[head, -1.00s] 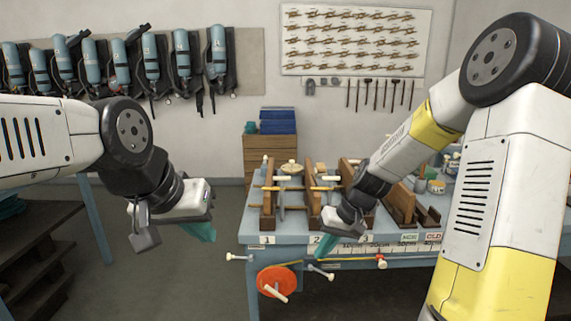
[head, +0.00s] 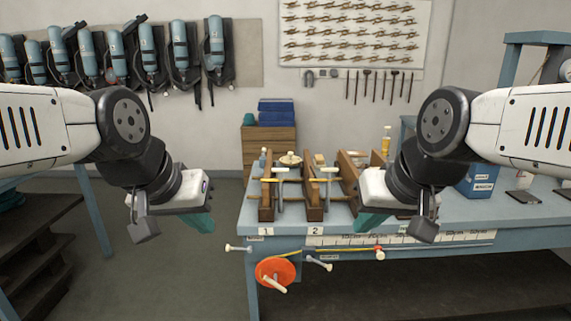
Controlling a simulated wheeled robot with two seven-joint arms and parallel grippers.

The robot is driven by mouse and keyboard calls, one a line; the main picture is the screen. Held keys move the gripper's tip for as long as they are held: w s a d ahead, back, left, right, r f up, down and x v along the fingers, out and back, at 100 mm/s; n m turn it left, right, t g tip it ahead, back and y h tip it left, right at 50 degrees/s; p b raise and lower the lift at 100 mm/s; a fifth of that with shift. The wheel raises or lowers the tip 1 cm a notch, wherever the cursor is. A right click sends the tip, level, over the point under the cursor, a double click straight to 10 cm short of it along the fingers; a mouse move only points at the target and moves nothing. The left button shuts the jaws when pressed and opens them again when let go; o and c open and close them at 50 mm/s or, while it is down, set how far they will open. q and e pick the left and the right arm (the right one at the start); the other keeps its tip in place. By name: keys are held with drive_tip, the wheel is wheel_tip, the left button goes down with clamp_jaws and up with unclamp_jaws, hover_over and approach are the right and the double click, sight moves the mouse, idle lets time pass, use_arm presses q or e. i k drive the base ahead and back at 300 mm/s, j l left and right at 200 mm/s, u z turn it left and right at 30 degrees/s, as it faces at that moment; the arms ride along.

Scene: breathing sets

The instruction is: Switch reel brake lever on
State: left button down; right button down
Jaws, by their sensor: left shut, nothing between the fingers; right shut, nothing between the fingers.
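An orange reel (head: 268,268) with a pale crank handle is on the front of the blue workbench. A small lever with white ends (head: 238,248) sticks out to the left above it. Another pale-tipped lever (head: 319,263) slants down to the right of the reel. Their small labels are too small to read, so I cannot tell which is the brake lever. My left gripper (head: 200,224) is shut and empty, left of the bench and apart from the levers. My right gripper (head: 370,222) is shut and empty, in front of the bench edge, right of the levers.
The workbench (head: 468,212) carries wooden racks (head: 313,190) with rods. A dark shelf (head: 30,240) stands at the left. The floor between shelf and bench is clear.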

sight(250, 249)
drive_tip(key=k+l+u, duration=0.15)
drive_tip(key=l, duration=0.35)
drive_tip(key=k+l+u, duration=0.2)
drive_tip(key=k+l, duration=0.2)
drive_tip(key=k+l+u, duration=0.15)
drive_tip(key=k+l, duration=0.15)
drive_tip(key=l, duration=0.25)
drive_tip(key=i+j+z, duration=0.1)
drive_tip(key=j, duration=0.5)
drive_tip(key=i+j+z, duration=0.15)
drive_tip(key=j, duration=0.5)
drive_tip(key=i+j+z, duration=0.1)
drive_tip(key=j, duration=0.5)
drive_tip(key=i+j+z, duration=0.15)
drive_tip(key=j, duration=1.8)
drive_tip(key=i+z, duration=0.05)
